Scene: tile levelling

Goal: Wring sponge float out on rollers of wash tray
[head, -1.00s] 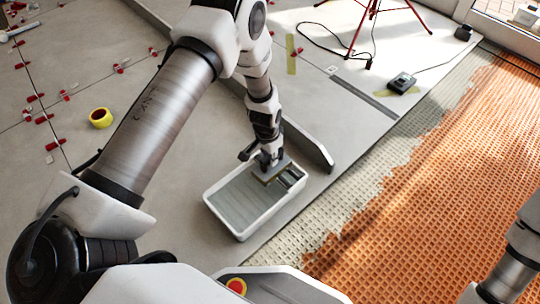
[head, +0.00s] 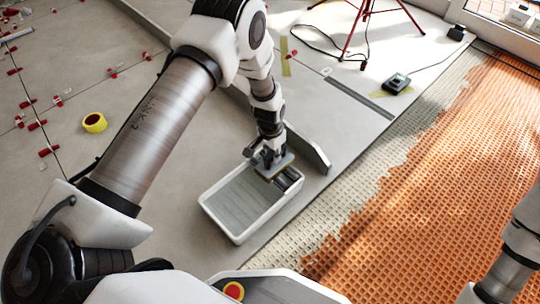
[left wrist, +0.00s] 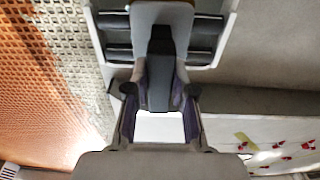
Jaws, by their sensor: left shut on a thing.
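My left gripper (head: 268,158) points down over the far end of the wash tray (head: 236,238) and is shut on the sponge float (head: 282,163). The float's pale plate lies over the tray's dark rollers (head: 291,179), partly covering them. I cannot tell whether its sponge touches them. In the left wrist view the gripper (left wrist: 160,100) grips the dark handle of the float (left wrist: 160,65). The rollers (left wrist: 205,40) show on both sides of it. My right gripper is out of view; only part of its arm shows at the right edge.
A grey bar (head: 308,148) stands close behind the tray. Orange matting (head: 450,170) and a pale adhesive strip lie to the right. A red tripod (head: 365,20) stands at the back.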

